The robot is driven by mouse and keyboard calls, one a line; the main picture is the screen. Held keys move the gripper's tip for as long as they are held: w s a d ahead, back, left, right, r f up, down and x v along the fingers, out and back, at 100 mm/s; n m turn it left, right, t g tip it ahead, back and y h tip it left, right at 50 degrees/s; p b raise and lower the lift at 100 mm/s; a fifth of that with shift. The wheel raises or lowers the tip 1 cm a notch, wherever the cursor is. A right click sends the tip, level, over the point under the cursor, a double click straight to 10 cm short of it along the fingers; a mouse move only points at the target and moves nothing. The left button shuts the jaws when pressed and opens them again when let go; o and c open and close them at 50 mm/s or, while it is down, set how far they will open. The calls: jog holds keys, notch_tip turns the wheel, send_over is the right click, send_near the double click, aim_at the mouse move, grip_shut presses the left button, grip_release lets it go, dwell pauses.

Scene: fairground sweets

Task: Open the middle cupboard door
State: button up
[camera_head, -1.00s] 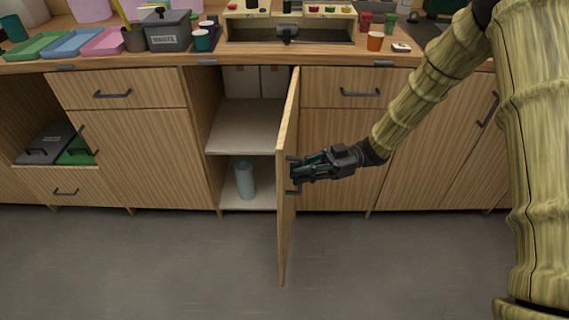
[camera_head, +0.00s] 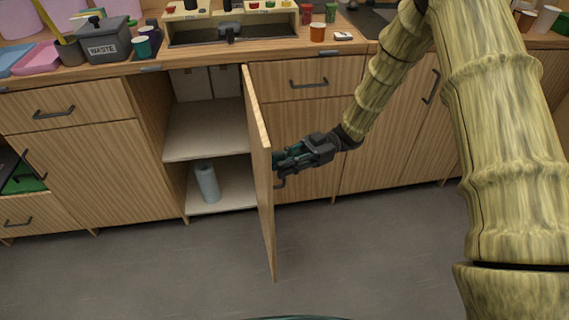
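The middle cupboard door (camera_head: 261,180) stands swung far out from the cabinet, seen nearly edge-on, hinged at the right side of its opening. Inside the open cupboard are a pale shelf (camera_head: 205,130), white boxes (camera_head: 193,85) above it and a light blue cylinder (camera_head: 207,182) standing on the cupboard floor. My gripper (camera_head: 279,163) is at the right, outer face of the door, at its dark handle (camera_head: 279,181). The fingers overlap the handle and are small and dark, so I cannot tell whether they close on it.
Closed drawers (camera_head: 310,80) and doors flank the opening. The grey floor (camera_head: 150,270) in front is clear.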

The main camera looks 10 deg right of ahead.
jog(key=shift+o, duration=0.7)
jog(key=shift+d, duration=0.1)
jog(key=v, duration=1.2)
jog(key=shift+f, duration=0.1)
